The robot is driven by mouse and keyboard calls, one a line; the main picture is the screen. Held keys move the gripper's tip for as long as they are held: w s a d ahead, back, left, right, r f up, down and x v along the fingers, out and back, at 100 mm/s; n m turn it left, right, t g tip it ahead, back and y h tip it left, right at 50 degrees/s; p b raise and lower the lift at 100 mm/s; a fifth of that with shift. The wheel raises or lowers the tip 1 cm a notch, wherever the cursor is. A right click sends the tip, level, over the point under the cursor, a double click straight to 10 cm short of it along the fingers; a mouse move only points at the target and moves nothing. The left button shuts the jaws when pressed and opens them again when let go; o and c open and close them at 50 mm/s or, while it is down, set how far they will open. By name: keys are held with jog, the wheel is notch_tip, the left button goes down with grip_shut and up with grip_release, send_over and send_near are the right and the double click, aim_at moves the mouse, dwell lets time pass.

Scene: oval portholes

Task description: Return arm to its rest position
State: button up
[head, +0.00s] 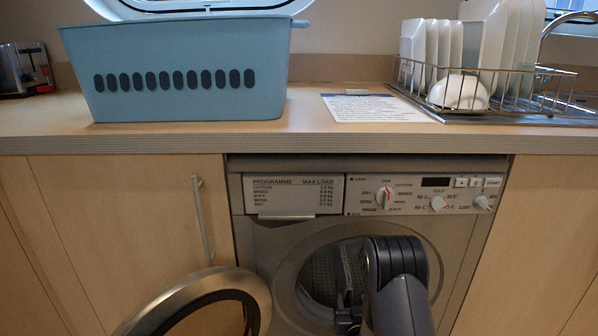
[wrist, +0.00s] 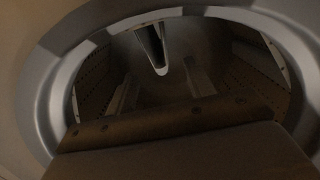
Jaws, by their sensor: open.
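My gripper (wrist: 162,92) shows in the wrist view as two pale fingers apart beyond a dark plate, with nothing seen between them. It faces into the opening of the washing machine drum (wrist: 225,50), whose walls have small holes. In the head view my dark arm (head: 398,285) stands in front of the right side of the washing machine (head: 460,235) and hides part of its round opening. My fingers cannot be made out there. The drum (head: 322,272) shows left of my arm, and I see no laundry in the visible part.
The round machine door (head: 262,300) is swung open at the lower left. Above, the wooden counter (head: 310,125) holds a blue basket (head: 190,105), a printed sheet (head: 372,108) and a dish rack (head: 470,112) with white dishes. A cupboard handle (head: 202,220) sticks out left of the machine.

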aim_at(351, 285)
jog(key=w, duration=0.1)
jog(key=w+r, duration=0.1)
jog(key=w, duration=0.2)
jog(key=shift+r+b, duration=0.3)
jog(key=shift+b, duration=0.1)
jog(key=shift+s+r, duration=0.1)
jog(key=shift+r, duration=0.6)
jog(key=shift+s+r, duration=0.2)
jog(key=shift+s, duration=0.15)
